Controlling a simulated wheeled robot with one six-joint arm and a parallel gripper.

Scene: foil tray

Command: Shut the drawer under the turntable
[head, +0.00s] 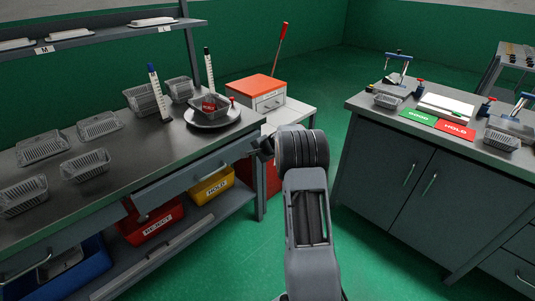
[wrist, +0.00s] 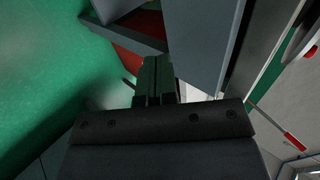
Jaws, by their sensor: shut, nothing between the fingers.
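The drawer (head: 180,184) under the turntable is a long grey front with a bar handle, below the bench top in the head view. Its front seems to stand out a little from the bench edge; how far I cannot tell. The round turntable (head: 212,124) sits on the bench above, with a foil tray (head: 208,105) holding something red. My gripper (head: 259,149) is at the right end of the drawer front; contact is unclear. In the wrist view, my gripper's fingers (wrist: 153,78) are together and empty, beside a grey panel (wrist: 204,42), probably the drawer.
A red bin (head: 152,222) and a yellow bin (head: 212,187) stand on the shelf below the drawer. Several foil trays lie on the bench. An orange-topped box (head: 257,91) stands behind. A second bench (head: 400,165) is at right, with green floor between.

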